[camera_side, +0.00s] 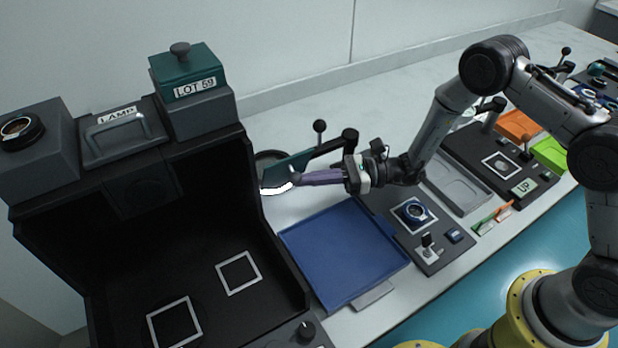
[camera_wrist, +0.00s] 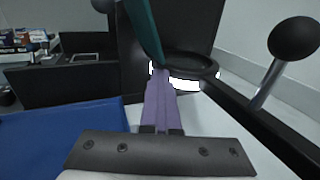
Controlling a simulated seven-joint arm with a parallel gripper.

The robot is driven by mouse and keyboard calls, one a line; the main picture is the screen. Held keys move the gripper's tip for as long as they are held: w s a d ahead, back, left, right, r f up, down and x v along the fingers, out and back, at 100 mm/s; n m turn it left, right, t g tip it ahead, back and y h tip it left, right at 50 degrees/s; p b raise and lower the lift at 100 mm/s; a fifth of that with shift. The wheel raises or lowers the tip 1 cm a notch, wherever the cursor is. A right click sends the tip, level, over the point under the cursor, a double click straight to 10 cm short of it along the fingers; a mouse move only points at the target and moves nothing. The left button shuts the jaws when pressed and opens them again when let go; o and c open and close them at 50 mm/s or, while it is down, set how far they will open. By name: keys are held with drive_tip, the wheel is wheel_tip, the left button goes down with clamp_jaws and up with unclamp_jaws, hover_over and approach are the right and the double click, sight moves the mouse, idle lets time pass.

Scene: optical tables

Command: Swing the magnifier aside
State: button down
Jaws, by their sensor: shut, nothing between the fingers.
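The magnifier is a dark round ring (camera_wrist: 190,66) with a bright white glow under its rim, on a black arm. In the side view its black arm (camera_side: 328,147) runs left from a dark pivot, and a white crescent (camera_side: 277,189) shows below a teal bar (camera_side: 288,167). The teal bar (camera_wrist: 143,30) rises beside the ring in the wrist view. My gripper (camera_side: 297,179) has purple fingers, shut and empty. Its tips (camera_wrist: 159,74) are right by the teal bar and the ring's near edge; I cannot tell whether they touch. Part of the ring is hidden.
A ball-topped lever (camera_side: 319,127) stands behind the magnifier's arm. The black lamp box (camera_side: 112,225) is to the left. A blue tray (camera_side: 345,255) lies in front, and a dark plate with a round blue-rimmed part (camera_side: 413,212) is to the right. The white bench behind is clear.

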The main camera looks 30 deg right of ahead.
drive_tip(key=shift+w+a+r, duration=0.1)
drive_tip(key=shift+w, duration=0.1)
drive_tip(key=s+d, duration=0.2)
drive_tip(key=s, duration=0.2)
drive_tip(key=s+d, duration=0.3)
drive_tip(key=s, duration=0.1)
drive_tip(key=s+d, duration=0.3)
drive_tip(key=s, duration=0.1)
drive_tip(key=shift+r, duration=2.4)
